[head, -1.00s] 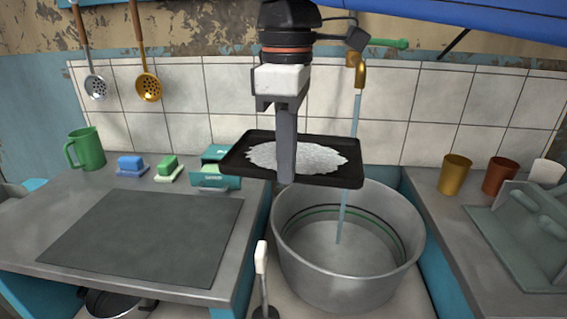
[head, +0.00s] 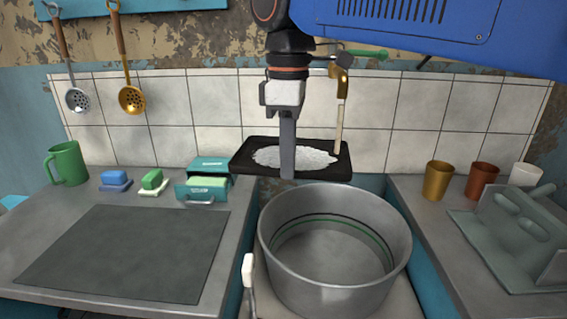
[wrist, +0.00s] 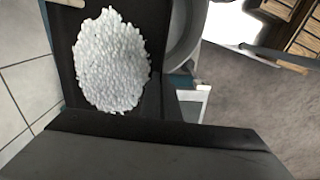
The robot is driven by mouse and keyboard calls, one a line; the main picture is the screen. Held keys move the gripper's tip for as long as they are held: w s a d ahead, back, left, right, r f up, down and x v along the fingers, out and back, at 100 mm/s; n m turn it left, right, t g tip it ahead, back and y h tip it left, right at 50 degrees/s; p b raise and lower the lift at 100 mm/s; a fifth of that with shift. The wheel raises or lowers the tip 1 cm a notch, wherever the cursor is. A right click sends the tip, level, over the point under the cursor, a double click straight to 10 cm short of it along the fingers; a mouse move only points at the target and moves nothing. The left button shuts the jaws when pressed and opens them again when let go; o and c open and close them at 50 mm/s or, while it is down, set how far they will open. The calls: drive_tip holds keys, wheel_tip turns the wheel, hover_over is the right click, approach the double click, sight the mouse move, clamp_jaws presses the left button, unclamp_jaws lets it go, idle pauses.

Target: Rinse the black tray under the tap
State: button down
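The black tray (head: 333,173) is held level in the air above the back rim of the metal basin, with a patch of white grains (head: 295,157) on it. My gripper (head: 288,172) is shut on the tray's near side; its far finger is hidden. In the wrist view the tray (wrist: 62,60) and the grains (wrist: 112,62) show beyond the dark gripper. The brass tap (head: 341,76) is at the tray's right end. A thin, tan-looking column (head: 338,130) runs from the spout down to the tray's right part; no stream shows below the tray.
The big metal basin (head: 280,272) stands between two counters. The left counter holds a green mug (head: 67,163), blue and green blocks, and a teal box (head: 208,167). Several cups, including a gold one (head: 436,180), and a grey rack (head: 515,240) are on the right. A white-tipped lever (head: 248,270) stands beside the basin.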

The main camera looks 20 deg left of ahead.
drive_tip(key=shift+w+f, duration=0.2)
drive_tip(key=shift+w, duration=0.9)
drive_tip(key=shift+w+f, duration=0.2)
drive_tip(key=shift+w, duration=0.85)
drive_tip(key=s, duration=0.8)
drive_tip(key=shift+a, duration=0.1)
idle(0.9)
drive_tip(key=s+r, duration=0.4)
drive_tip(key=s, duration=0.1)
idle(0.5)
idle(0.4)
